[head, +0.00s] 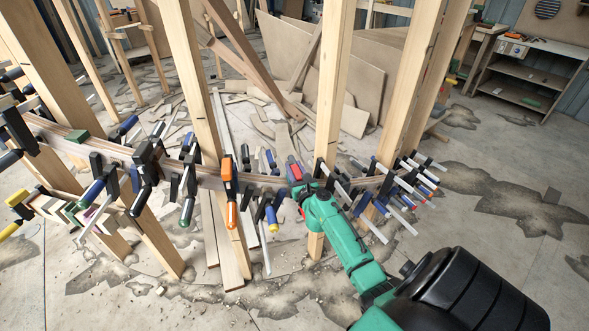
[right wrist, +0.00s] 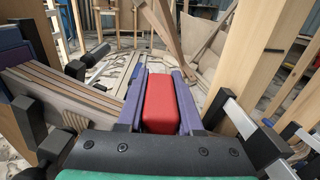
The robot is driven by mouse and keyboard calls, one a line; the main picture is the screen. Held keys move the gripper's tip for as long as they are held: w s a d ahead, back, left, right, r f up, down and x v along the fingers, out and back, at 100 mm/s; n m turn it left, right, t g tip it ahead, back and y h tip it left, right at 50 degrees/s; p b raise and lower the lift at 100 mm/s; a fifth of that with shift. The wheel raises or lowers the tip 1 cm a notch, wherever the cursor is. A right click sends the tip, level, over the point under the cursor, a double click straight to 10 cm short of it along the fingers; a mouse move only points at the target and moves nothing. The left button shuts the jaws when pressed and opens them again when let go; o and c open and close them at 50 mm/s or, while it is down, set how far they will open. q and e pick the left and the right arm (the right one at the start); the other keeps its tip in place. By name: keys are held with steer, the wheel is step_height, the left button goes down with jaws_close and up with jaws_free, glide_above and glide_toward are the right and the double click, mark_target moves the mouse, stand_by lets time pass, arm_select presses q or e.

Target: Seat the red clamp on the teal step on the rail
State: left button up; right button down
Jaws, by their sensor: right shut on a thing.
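My right gripper (head: 296,172) is at the curved wooden rail (head: 262,181), right of the middle of the head view. In the right wrist view its two purple-blue fingers (right wrist: 159,100) are shut on a red block-shaped clamp (right wrist: 168,104). A small red patch of it shows at the gripper in the head view. The layered rail (right wrist: 65,92) lies left of the fingers in the wrist view; whether the clamp touches it I cannot tell. A green block (head: 77,136) sits on the rail at the far left; whether it is the teal step is unclear. My left gripper is not in view.
Several dark clamps with blue, orange and green handles crowd the rail, such as an orange-handled one (head: 229,180) left of my gripper. Upright timber posts (head: 333,90) stand close on both sides. Scrap boards (head: 345,75) lean behind. A workbench (head: 525,75) stands back right.

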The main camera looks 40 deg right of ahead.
steer(key=shift+f+b, duration=0.45)
steer(key=shift+b, duration=0.05)
steer(key=shift+c, duration=2.4)
jaws_free()
steer(key=shift+r, duration=0.1)
steer(key=shift+s+f, duration=0.1)
steer(key=shift+f, duration=0.1)
steer(key=v, duration=1.4)
steer(key=shift+s, duration=0.1)
steer(key=shift+s+a+r, duration=0.1)
steer(key=shift+r, duration=0.05)
